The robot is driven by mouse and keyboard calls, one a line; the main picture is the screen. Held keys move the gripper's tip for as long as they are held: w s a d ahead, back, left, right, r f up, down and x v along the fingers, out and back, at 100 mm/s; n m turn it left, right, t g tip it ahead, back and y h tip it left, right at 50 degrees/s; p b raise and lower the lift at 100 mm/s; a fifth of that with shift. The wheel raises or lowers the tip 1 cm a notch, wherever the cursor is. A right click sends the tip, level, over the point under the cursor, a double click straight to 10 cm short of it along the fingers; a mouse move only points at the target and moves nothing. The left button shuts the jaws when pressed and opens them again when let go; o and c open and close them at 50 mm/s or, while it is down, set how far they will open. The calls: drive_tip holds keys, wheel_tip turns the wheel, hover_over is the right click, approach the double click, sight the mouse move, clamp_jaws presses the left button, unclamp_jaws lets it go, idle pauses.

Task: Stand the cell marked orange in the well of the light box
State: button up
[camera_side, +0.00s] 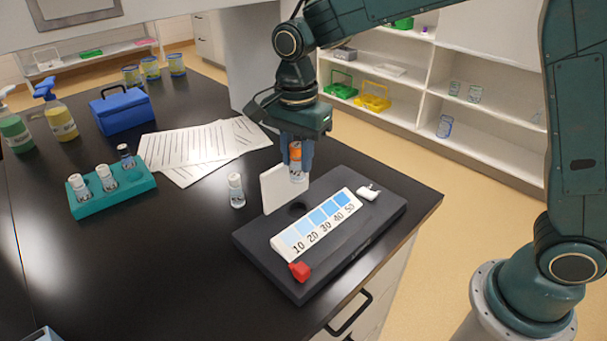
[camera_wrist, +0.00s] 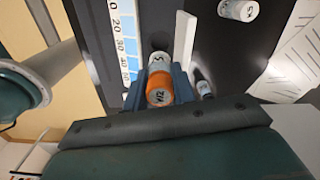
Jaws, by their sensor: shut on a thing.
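My gripper (camera_side: 296,160) is shut on the orange-marked cell (camera_side: 295,172), a white-capped vial with an orange band. It holds the cell upright, above the near-black light box (camera_side: 352,256). In the wrist view the orange cell (camera_wrist: 160,90) sits between the fingers. The well (camera_side: 298,207) is a dark round hole in the box top, beside the upright white panel (camera_side: 272,190). The cell's lower end is above the well and apart from it. The box carries a blue scale strip (camera_side: 318,225) marked 10 to 50.
A loose vial (camera_side: 236,190) stands on the black bench left of the panel. A teal rack (camera_side: 112,196) holds 3 vials. Papers (camera_side: 190,150) and a blue case (camera_side: 122,110) lie behind.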

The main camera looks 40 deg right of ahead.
drive_tip(key=shift+f, duration=0.8)
